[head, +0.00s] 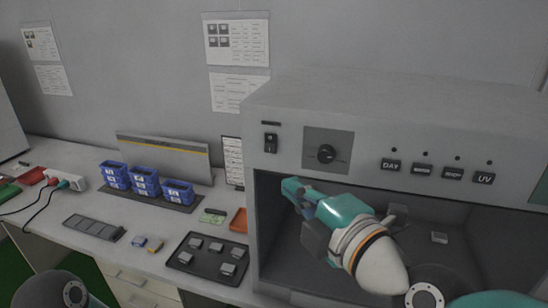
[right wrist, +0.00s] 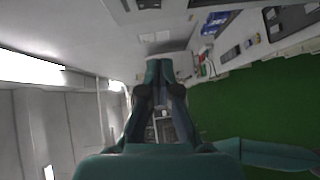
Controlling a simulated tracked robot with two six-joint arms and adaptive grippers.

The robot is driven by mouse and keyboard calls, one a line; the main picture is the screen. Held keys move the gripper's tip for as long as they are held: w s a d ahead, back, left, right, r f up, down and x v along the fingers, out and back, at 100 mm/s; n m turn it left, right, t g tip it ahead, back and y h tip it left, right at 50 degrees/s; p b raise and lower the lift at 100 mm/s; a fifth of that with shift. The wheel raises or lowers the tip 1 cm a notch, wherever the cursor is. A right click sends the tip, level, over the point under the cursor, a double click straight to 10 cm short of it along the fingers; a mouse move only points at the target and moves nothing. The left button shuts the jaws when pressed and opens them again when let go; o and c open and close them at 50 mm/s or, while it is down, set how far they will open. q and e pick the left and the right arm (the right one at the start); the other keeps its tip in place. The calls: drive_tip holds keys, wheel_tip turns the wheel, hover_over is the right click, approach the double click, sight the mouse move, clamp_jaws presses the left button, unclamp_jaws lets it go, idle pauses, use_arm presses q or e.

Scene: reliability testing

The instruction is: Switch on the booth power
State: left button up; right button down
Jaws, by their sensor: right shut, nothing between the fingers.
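The booth (head: 370,100) is a grey box on the right of the bench in the head view. Its black rocker switch (head: 270,142) is at the left end of the front panel, under a small dark label. My right gripper (head: 291,189) is shut and empty. In the head view it shows in front of the booth opening, below and slightly right of the switch, apart from it. Its closed fingers also show in the right wrist view (right wrist: 159,68). I cannot tell which way the rocker is tipped. My left gripper is out of view.
The panel also holds a round knob (head: 326,154) and buttons such as DAY (head: 391,165) and UV (head: 484,178). A small grey block (head: 439,238) lies inside the booth. On the bench are blue bins (head: 145,182), a dark tray (head: 207,262) and a power strip (head: 66,180).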

drive_tip(key=b, duration=0.2)
approach(265, 151)
drive_tip(key=w+a, duration=0.2)
drive_tip(key=a, duration=0.3)
drive_tip(key=shift+w+d+f+b, duration=0.15)
drive_tip(key=shift+w+d+b, duration=0.25)
drive_tip(key=shift+w, duration=0.2)
drive_tip(key=shift+w+d+f+b, duration=0.25)
drive_tip(key=shift+w+d, duration=0.1)
drive_tip(key=shift+w, duration=0.3)
drive_tip(key=shift+w+d+r, duration=0.15)
drive_tip(key=shift+w+d, duration=0.05)
drive_tip(key=shift+w, duration=0.35)
drive_tip(key=shift+d+b, duration=0.2)
drive_tip(key=shift+b, duration=0.2)
drive_tip(key=shift+w, duration=0.1)
drive_tip(key=shift+a, duration=0.25)
